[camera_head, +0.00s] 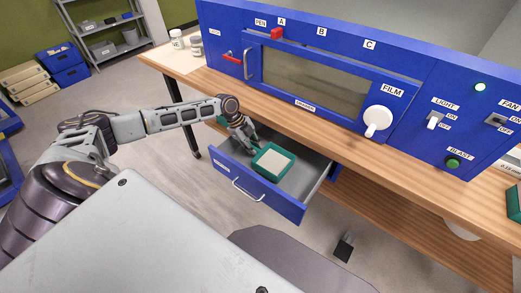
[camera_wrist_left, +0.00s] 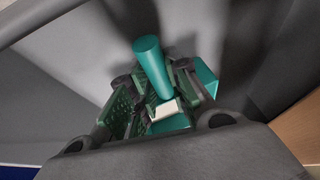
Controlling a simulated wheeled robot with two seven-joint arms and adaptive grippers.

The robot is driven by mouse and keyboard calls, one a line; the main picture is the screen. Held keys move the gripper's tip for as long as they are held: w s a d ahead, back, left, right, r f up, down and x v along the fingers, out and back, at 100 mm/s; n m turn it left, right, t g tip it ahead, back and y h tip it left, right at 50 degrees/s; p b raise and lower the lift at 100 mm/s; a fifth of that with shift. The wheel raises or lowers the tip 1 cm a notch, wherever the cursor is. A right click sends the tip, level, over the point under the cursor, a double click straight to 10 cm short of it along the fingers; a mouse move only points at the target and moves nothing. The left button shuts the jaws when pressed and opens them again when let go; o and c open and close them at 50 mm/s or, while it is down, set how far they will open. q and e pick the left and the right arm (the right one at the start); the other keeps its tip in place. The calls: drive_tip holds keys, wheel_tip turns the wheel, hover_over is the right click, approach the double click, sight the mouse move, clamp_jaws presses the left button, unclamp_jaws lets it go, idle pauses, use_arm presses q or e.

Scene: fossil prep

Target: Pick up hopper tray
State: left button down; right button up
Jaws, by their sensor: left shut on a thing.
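The hopper tray (camera_head: 273,161) is a teal, square-rimmed tray with a pale cream fill. In the head view it is in the open blue drawer (camera_head: 255,187); I cannot tell whether it touches the drawer floor. My left gripper (camera_head: 251,147) reaches into the drawer from the back left and is shut on the tray at its far left side. In the left wrist view a teal cylindrical handle (camera_wrist_left: 153,67) stands between the green-padded fingers, with parts of the teal body around it. The fingers hide much of the tray there. My right gripper is not in view.
The wooden bench (camera_head: 330,138) is above the drawer and carries the blue cabinet (camera_head: 320,60) with its switches and knob. White jars (camera_head: 177,40) stand at the bench's left end. The drawer walls are close around the gripper. The floor at left is mostly clear.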

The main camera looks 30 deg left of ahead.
use_arm(q)
drive_tip(key=a, duration=0.1)
drive_tip(key=s+a, duration=0.1)
drive_tip(key=a, duration=0.2)
drive_tip(key=shift+s+a+r, duration=0.15)
drive_tip(key=shift+s+r, duration=0.15)
drive_tip(key=shift+r, duration=0.1)
wheel_tip(320, 180, up, 13)
drive_tip(key=c, duration=1.9)
unclamp_jaws()
clamp_jaws()
